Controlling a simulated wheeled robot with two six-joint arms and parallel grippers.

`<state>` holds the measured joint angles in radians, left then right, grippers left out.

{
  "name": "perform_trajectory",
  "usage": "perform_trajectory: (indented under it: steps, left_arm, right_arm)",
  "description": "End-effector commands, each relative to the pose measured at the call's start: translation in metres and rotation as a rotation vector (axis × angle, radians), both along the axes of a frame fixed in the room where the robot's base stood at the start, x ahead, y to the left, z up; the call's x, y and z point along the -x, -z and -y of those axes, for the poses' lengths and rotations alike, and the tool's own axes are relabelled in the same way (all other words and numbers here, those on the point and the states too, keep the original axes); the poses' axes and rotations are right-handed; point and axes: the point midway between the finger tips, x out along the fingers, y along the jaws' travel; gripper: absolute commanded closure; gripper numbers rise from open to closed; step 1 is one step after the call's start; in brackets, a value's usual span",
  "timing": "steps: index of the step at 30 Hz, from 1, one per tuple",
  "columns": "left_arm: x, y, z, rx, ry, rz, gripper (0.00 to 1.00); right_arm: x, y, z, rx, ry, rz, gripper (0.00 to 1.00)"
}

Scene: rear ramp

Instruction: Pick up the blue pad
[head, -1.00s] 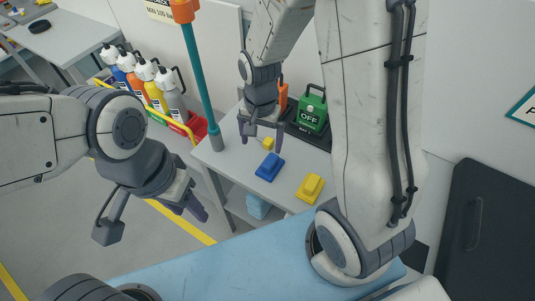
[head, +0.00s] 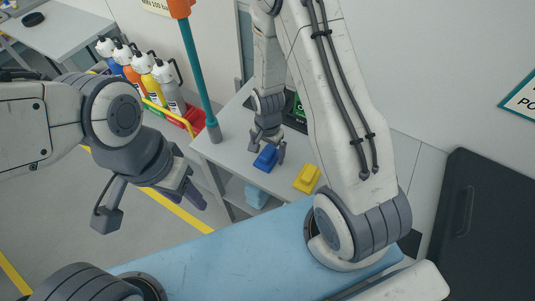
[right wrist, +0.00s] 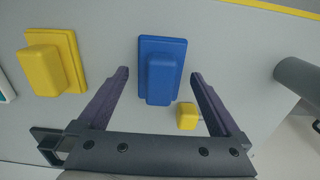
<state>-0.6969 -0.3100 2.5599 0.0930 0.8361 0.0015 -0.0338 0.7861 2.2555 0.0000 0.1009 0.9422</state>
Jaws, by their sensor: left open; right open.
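The blue pad (head: 266,158) lies on the grey shelf table in the head view, a flat plate with a raised block on top. In the right wrist view the blue pad (right wrist: 160,70) sits between and a little beyond the fingertips. My right gripper (head: 267,150) is open and empty, with a finger on either side of the pad; I cannot tell its height above the table. The right gripper also shows in the right wrist view (right wrist: 160,76). My left gripper (head: 150,208) is open and empty, over the floor at the left, away from the table.
A yellow pad (head: 306,178) lies beside the blue one, also in the right wrist view (right wrist: 54,62). A small yellow block (right wrist: 187,116) sits near the right finger. A teal post (head: 196,70) rises at the table's left edge. Several bottles (head: 145,75) stand behind it.

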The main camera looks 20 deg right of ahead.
Motion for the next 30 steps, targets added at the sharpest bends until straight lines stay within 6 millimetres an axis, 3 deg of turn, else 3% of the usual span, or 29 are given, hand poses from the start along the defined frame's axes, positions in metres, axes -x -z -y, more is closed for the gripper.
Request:
perform_trajectory:
  steps: [10,11,16,17,30]
  left_arm:
    - [0.0001,-0.0012,0.0000,0.000,0.000,0.000,0.53]
    - [0.0001,-0.0012,0.0000,0.000,0.000,0.000,0.53]
    - [0.0001,-0.0012,0.0000,0.000,0.000,0.000,0.53]
    - [0.0001,-0.0012,0.0000,0.000,0.000,0.000,0.53]
    - [0.0000,0.0018,0.0000,0.000,0.000,0.000,0.53]
  right_arm:
    - [-0.0001,0.0085,0.0002,0.000,0.000,0.001,0.00]
    - [-0.0002,0.0085,0.0001,0.000,0.000,0.001,0.08]
    - [-0.0001,0.0083,0.0002,0.000,0.000,0.001,0.73]
    - [-0.0002,0.0083,0.0001,0.000,0.000,0.001,0.79]
    - [-0.0011,-0.0002,0.0001,0.000,0.000,0.004,0.80]
